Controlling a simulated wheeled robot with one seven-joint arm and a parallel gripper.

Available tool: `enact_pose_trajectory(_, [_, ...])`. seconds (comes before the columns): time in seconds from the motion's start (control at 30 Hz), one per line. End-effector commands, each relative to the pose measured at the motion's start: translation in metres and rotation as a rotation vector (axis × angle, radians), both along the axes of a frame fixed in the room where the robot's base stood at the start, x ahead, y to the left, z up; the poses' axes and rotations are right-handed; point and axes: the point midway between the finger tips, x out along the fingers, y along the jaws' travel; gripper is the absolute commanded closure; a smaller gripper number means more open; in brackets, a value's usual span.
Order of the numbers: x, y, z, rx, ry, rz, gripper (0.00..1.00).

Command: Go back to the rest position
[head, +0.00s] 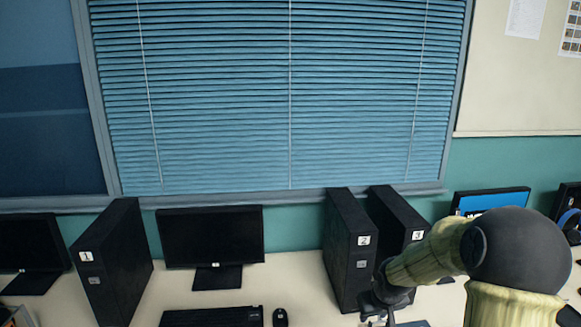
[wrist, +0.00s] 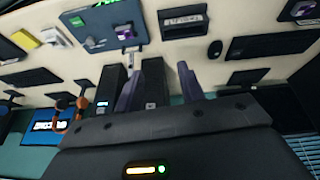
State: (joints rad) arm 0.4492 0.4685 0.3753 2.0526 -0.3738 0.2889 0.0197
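My gripper (wrist: 159,72) shows in the wrist view with its two purple-grey fingers apart. Nothing is visibly held between them; a black computer tower (wrist: 153,92) shows in the gap behind. In the head view my arm reaches in from the lower right, and my gripper (head: 378,308) hangs over the desk in front of the towers marked 2 (head: 350,255) and 3 (head: 398,222). Its fingertips are too small to make out there. The arm hides part of tower 3 and the desk beside it.
The desk (head: 300,290) carries tower 1 (head: 112,262), a monitor (head: 210,238), a keyboard (head: 212,317) and a mouse (head: 280,317). A blue-screened monitor (head: 490,200) stands behind my arm. A blinds-covered window (head: 280,95) is behind the desk. The space above the desk's middle is clear.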

Motion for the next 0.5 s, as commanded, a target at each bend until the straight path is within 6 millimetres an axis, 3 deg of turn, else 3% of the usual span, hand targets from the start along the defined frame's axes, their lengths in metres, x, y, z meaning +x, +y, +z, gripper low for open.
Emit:
enact_pose_trajectory(0.1, [-0.047, 0.022, 0.012, -0.019, 0.046, -0.02, 0.61])
enact_pose_trajectory(0.3, [-0.128, 0.047, 0.026, -0.01, 0.105, -0.089, 0.61])
enact_pose_trajectory(0.5, [-0.191, 0.061, 0.031, 0.032, 0.141, -0.155, 0.61])
